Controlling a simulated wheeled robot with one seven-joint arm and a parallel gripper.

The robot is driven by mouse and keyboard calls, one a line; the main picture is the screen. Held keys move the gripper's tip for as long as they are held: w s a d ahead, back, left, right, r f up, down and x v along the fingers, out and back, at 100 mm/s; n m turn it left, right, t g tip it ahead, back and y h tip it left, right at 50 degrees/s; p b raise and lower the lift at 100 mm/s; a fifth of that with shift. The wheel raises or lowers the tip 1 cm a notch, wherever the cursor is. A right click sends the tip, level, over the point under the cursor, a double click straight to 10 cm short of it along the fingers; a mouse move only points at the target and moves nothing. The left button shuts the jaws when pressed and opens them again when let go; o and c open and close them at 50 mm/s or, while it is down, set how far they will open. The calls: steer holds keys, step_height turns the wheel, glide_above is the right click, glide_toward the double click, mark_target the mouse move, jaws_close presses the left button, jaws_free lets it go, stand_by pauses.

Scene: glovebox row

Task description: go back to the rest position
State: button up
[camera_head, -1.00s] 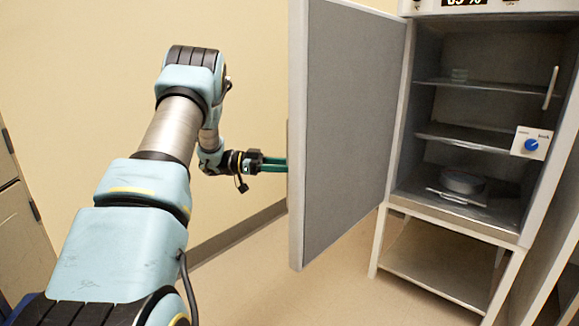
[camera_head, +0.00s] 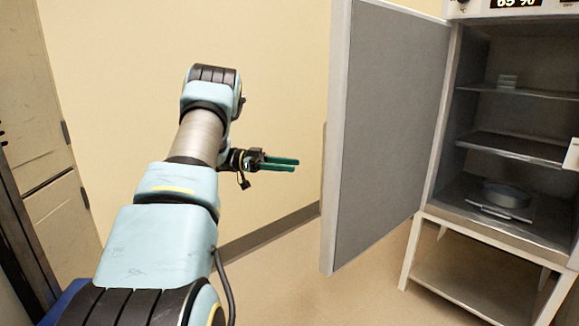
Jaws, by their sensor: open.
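My gripper (camera_head: 281,164) is at the end of my arm in the middle of the head view, with its green fingers pointing right. The fingers show a narrow gap between them and hold nothing. The gripper is left of the open cabinet door (camera_head: 385,135) and apart from it in the picture. My arm stretches forward from the bottom left.
A beige cupboard (camera_head: 50,190) is at the left. Floor shows below the door.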

steer(key=w+a+r+n+t+y, duration=0.2)
steer(key=w+r+n+t+y, duration=0.45)
steer(key=w+n+t, duration=0.8)
steer(key=s+a+f+n+t+y, duration=0.2)
steer(key=s+a+f+n+y, duration=0.15)
steer(key=s+a+y, duration=0.75)
steer(key=s+f+n+g, duration=0.1)
steer(key=s+f+g, duration=0.15)
steer(key=s, duration=0.75)
steer(key=s+f+n+g, duration=0.1)
steer(key=s+f+g, duration=0.15)
steer(key=s, duration=0.75)
steer(key=s+f+n+g, duration=0.15)
steer(key=s+g, duration=0.25)
steer(key=s, duration=0.7)
step_height(320, 180, up, 18)
steer(key=w+p, duration=0.1)
steer(key=p, duration=1.7)
steer(key=shift+a+h+p, duration=0.15)
steer(key=shift+h+p, duration=0.2)
steer(key=shift+h, duration=0.1)
